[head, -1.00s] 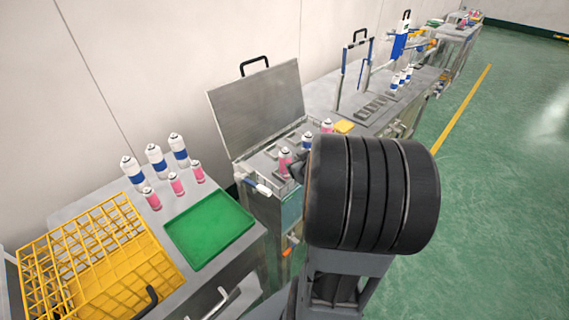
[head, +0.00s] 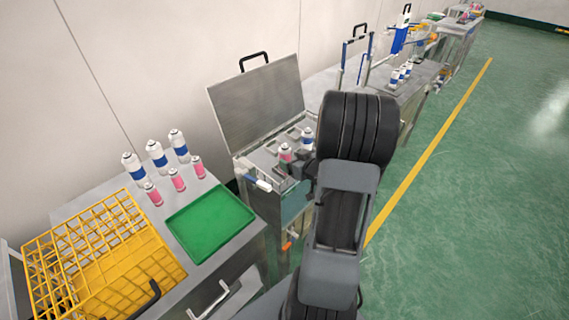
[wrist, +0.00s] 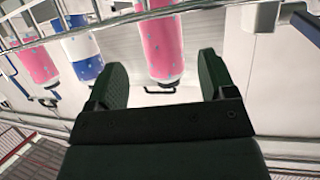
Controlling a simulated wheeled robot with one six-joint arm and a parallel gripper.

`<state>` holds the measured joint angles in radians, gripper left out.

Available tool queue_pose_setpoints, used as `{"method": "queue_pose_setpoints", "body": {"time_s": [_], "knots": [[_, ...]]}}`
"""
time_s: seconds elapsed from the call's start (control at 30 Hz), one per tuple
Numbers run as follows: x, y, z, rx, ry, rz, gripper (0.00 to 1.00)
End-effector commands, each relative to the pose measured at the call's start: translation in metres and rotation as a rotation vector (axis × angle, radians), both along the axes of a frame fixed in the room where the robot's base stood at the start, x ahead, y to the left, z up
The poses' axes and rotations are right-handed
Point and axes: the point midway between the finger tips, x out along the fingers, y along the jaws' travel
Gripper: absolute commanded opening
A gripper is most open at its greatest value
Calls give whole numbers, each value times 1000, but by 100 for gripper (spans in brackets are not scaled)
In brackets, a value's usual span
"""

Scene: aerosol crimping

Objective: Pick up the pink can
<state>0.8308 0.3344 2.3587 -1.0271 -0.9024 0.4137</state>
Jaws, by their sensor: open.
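A pink can (head: 285,153) with a white top stands upright in the open-lidded metal station in the head view. My gripper (head: 299,164) is beside it, on its right, partly hidden by my arm. In the wrist view a pink can (wrist: 163,45) shows beyond and between the two dark fingers of my open gripper (wrist: 161,82). I cannot tell whether the fingers reach around it. A second pink can (wrist: 38,62) and a blue-and-white can (wrist: 84,52) show to the left there.
A left table holds a yellow wire crate (head: 62,238), a green tray (head: 210,222), several pink cans (head: 177,180) and blue-and-white cans (head: 157,156). The station's raised lid (head: 258,103) stands behind the can. Green floor (head: 470,220) is clear on the right.

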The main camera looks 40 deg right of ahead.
Motion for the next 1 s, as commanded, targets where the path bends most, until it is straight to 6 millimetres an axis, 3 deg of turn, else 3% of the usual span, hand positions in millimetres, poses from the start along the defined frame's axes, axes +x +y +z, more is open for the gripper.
{"method": "queue_pose_setpoints", "body": {"time_s": [0.5, 0.8, 1.0], "knots": [[47, 3, -20, 0, 0, 0, 77], [49, 2, -22, 0, 0, -1, 77], [49, 2, -22, 0, 0, -1, 59]]}}
